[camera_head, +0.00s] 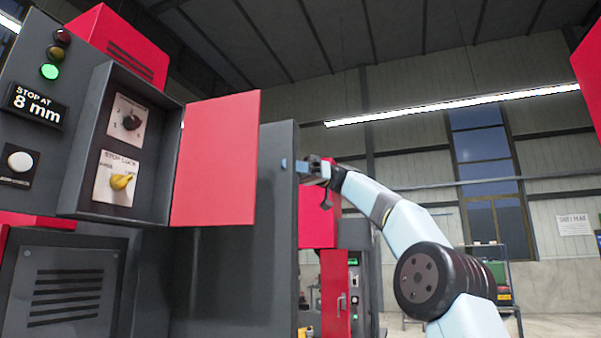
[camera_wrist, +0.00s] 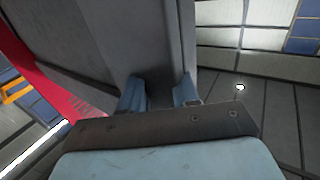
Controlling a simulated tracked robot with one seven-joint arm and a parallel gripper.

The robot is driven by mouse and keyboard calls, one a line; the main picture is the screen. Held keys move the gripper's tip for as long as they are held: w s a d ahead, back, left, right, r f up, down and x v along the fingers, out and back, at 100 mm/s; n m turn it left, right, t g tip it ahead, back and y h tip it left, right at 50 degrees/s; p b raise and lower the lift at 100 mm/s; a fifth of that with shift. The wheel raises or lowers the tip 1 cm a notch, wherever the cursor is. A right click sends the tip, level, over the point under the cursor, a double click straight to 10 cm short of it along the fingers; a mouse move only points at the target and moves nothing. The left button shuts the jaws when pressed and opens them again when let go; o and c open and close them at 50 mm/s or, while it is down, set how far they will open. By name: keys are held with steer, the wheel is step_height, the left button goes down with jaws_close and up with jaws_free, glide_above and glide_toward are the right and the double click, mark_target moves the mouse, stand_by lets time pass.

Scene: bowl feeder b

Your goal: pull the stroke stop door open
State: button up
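The red stroke stop door (camera_head: 215,160) stands swung open on the right side of a grey control box (camera_head: 88,150) in the head view. Inside the box are a black dial (camera_head: 131,122) and a yellow stop lock knob (camera_head: 122,182). My gripper (camera_head: 292,166) is to the right of the door's free edge, apart from it in the picture, in front of or beside a tall grey panel. In the wrist view my gripper's two blue fingers (camera_wrist: 160,85) are spread apart with no held object visible. A grey panel fills the view beyond them.
The tall grey machine panel (camera_head: 277,225) stands close to my gripper. A sign reading "STOP AT 8 mm" (camera_head: 36,104), a lit green lamp (camera_head: 50,71) and a white button (camera_head: 20,161) are left of the box. Another red-doored machine (camera_head: 335,290) stands behind my arm.

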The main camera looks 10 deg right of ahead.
steer(key=shift+v, duration=2.35)
steer(key=shift+a, duration=0.1)
steer(key=s+a+f+m+t+h, duration=0.35)
steer(key=a+f+m+t, duration=0.35)
steer(key=a+f+m, duration=0.35)
steer(key=s+f+m+t+h, duration=0.2)
steer(key=s+f+m+t, duration=0.1)
steer(key=f, duration=0.1)
steer(key=s+d+f+m+t+h, duration=0.1)
steer(key=s+d+f+m+h, duration=0.2)
steer(key=s+d+f, duration=0.5)
steer(key=s+d+f+m+t+h, duration=0.2)
steer(key=s+d+f, duration=0.6)
steer(key=f, duration=0.8)
steer(key=s+d+f+m+t+h, duration=0.1)
steer(key=s+d+f+m+h, duration=0.4)
steer(key=s+d+f, duration=0.4)
step_height(320, 180, down, 3)
steer(key=shift+d+t, duration=0.3)
steer(key=shift+d, duration=0.3)
